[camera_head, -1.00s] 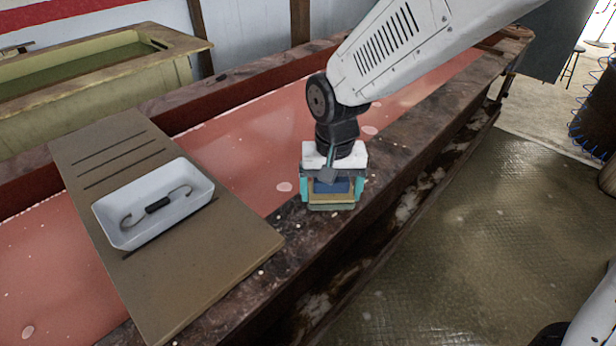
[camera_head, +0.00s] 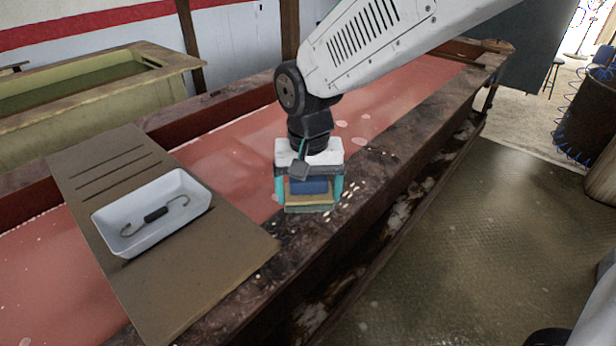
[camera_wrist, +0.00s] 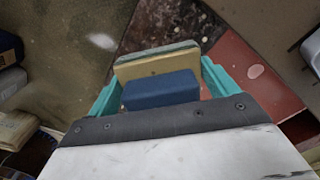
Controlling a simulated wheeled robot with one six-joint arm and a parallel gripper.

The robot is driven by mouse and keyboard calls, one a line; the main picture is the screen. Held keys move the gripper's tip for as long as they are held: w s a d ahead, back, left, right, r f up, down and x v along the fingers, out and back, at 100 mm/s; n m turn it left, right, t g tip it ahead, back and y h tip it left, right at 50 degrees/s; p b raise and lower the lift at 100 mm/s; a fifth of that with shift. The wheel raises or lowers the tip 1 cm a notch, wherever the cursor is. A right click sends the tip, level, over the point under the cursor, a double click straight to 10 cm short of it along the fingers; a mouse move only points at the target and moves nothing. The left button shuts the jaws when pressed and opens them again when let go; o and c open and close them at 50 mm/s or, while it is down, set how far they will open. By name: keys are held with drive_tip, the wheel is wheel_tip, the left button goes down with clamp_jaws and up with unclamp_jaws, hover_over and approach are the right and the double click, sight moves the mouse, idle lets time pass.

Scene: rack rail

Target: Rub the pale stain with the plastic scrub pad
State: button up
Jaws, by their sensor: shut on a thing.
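The scrub pad (camera_head: 309,200) has a blue block on top, a tan layer and a grey-green underside. My gripper (camera_head: 309,189) points down, its teal fingers shut on the pad's blue block. The pad also shows in the wrist view (camera_wrist: 155,66), between the teal fingers. It is at the dark, worn rail top; I cannot tell if its underside touches. A scatter of pale marks, apparently the pale stain (camera_head: 347,202), lies on the rail just right of the pad. Any part under the pad is hidden.
A brown board (camera_head: 225,265) lies across the trough left of my gripper, bearing a white tray (camera_head: 187,232) with a dark-gripped hook (camera_head: 156,214). Red liquid (camera_head: 235,150) fills the trough behind the rail (camera_head: 400,170). The rail top to the right is clear. Open floor (camera_head: 450,240) lies in front.

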sight(310, 179)
drive_tip(key=shift+d+r, duration=0.1)
drive_tip(key=shift+r, duration=1.45)
drive_tip(key=shift+f, duration=0.1)
